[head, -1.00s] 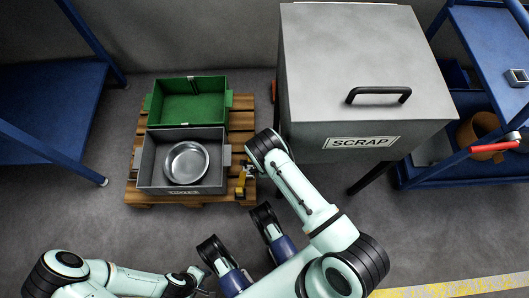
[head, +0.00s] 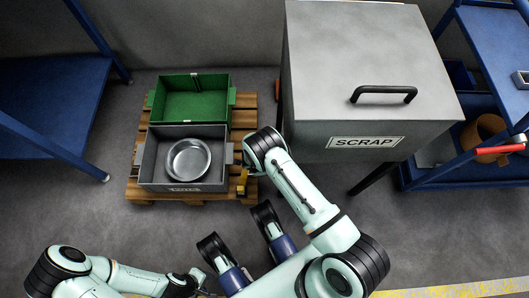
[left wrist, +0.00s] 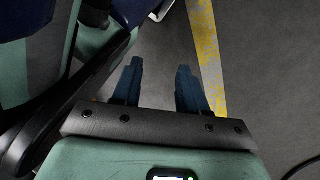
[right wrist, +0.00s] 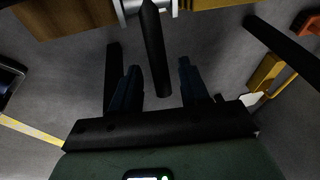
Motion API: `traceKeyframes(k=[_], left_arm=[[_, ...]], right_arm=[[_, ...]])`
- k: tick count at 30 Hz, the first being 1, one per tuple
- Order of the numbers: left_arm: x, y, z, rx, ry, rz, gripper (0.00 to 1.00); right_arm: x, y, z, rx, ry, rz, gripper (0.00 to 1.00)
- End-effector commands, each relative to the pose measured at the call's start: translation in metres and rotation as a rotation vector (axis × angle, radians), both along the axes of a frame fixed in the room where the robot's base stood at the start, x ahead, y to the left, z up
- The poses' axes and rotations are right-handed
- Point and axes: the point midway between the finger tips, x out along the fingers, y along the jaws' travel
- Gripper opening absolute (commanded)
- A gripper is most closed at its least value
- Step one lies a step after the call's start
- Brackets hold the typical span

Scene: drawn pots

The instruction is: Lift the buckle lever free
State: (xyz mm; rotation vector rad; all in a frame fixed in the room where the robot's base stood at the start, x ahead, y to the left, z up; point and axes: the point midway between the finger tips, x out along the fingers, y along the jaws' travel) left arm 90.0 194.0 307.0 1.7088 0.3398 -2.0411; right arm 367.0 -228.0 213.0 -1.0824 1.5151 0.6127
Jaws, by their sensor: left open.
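The buckle lever (right wrist: 155,50) is a dark, tapered bar hanging from a silver bracket (right wrist: 143,8) at the edge of the wood in the right wrist view. My right gripper (right wrist: 158,64) is open, with one finger on each side of the lever and a visible gap on both sides. How deep the lever lies between them is hard to tell. In the head view my right wrist covers this spot beside the grey crate (head: 150,160). My left gripper (left wrist: 159,66) is open and empty over bare floor; in the head view it is low at the left-centre (head: 193,281).
The grey crate, holding a round metal pan (head: 188,159), and a green crate (head: 190,105) stand on a wooden pallet (head: 143,197). A grey SCRAP bin (head: 350,60) stands close right of my right arm. A blue rack (head: 45,110) is left, a blue trolley (head: 490,50) right.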

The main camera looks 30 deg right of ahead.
Motion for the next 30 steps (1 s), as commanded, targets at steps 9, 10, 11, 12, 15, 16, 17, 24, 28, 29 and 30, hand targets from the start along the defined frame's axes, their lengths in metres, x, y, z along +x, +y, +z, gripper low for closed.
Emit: traceKeyframes(k=[9, 10, 11, 12, 15, 16, 17, 24, 28, 29, 30], left_arm=[[0.004, -0.001, 0.003, 0.001, -0.016, -0.001, 0.43], [0.007, -0.001, 0.004, 0.002, -0.024, -0.003, 0.43], [0.01, -0.001, 0.005, 0.002, -0.034, -0.004, 0.43], [0.014, -0.002, 0.008, 0.002, -0.048, -0.006, 0.43], [0.029, -0.003, 0.016, 0.007, -0.098, -0.01, 0.43], [0.034, -0.004, 0.019, 0.008, -0.112, -0.013, 0.43], [0.039, -0.005, 0.022, 0.008, -0.128, -0.014, 0.43], [0.071, -0.009, 0.043, 0.015, -0.234, -0.023, 0.43], [0.08, -0.01, 0.05, 0.017, -0.267, -0.025, 0.43], [0.082, -0.01, 0.051, 0.018, -0.272, -0.025, 0.43], [0.083, -0.01, 0.052, 0.018, -0.278, -0.025, 0.43]], right_arm=[[0.001, 0.002, 0.009, 0.0, -0.002, 0.0, 0.45], [0.001, 0.003, 0.012, -0.001, -0.002, 0.0, 0.45], [0.0, 0.004, 0.017, -0.001, -0.001, 0.001, 0.45], [0.001, 0.006, 0.024, -0.001, -0.003, 0.001, 0.45], [-0.001, 0.013, 0.046, 0.002, -0.003, 0.001, 0.45], [-0.001, 0.015, 0.053, 0.001, -0.004, 0.0, 0.45], [-0.001, 0.017, 0.06, 0.0, -0.003, 0.001, 0.45], [-0.004, 0.033, 0.107, 0.001, -0.003, 0.0, 0.45], [-0.005, 0.037, 0.121, 0.0, -0.002, -0.001, 0.45], [-0.005, 0.038, 0.123, 0.0, -0.001, 0.0, 0.45], [-0.005, 0.039, 0.125, 0.0, -0.001, 0.0, 0.45]])
